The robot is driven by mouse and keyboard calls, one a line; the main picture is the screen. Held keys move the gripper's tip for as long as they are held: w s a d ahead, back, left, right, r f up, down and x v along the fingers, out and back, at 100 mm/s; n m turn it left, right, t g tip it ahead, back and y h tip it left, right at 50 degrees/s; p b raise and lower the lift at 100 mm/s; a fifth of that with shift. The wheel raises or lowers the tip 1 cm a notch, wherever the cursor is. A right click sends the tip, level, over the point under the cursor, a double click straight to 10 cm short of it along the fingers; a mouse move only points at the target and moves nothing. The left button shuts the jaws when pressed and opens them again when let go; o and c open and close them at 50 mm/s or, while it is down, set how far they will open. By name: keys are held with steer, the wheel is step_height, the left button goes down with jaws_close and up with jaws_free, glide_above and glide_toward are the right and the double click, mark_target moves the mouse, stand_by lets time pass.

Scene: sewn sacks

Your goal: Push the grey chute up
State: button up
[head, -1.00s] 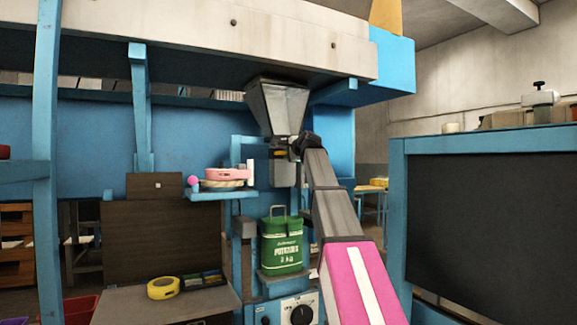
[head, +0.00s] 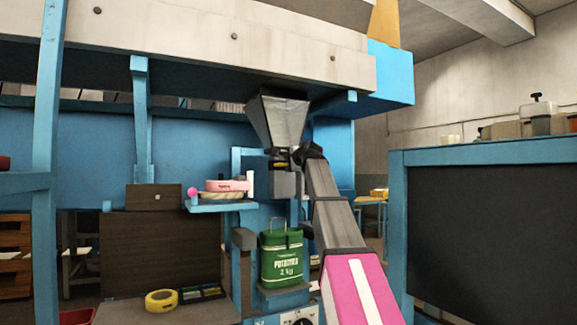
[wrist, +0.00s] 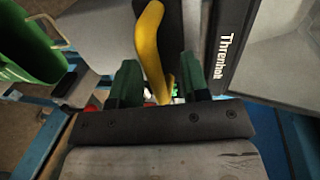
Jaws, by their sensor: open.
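The grey chute (head: 278,120) is a funnel hanging under the overhead beam in the head view, with a darker grey box (head: 286,185) below it. A small yellow part (head: 281,165) shows between them. My gripper (head: 300,155) is at the right side of the chute's lower end; its fingers are hard to make out there. In the wrist view my gripper (wrist: 158,84) has two green fingers apart. A yellow curved handle (wrist: 150,35) shows between and beyond them; I cannot tell whether they touch it. A grey panel with dark lettering strip (wrist: 232,40) is to the right.
A yellow tape roll (head: 161,300) lies on the lower table. A dark blue-framed board (head: 490,220) stands at the right.

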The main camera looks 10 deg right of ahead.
steer(key=v, duration=1)
step_height(320, 180, down, 45)
steer(key=s+a+n+g+h, duration=0.2)
steer(key=n+g, duration=0.4)
steer(key=g, duration=0.1)
steer(key=s+f+n+g+h, duration=0.1)
steer(key=s+f+n+g, duration=0.1)
steer(key=s+f, duration=0.6)
steer(key=s+f+n+g+h, duration=0.1)
steer(key=s+f+n+g, duration=0.2)
steer(key=s+f, duration=0.5)
steer(key=s+f+n+g, duration=0.2)
steer(key=s+f, duration=0.7)
steer(key=f, duration=1.1)
steer(key=shift+n+g+h, duration=0.4)
steer(key=shift+n, duration=0.3)
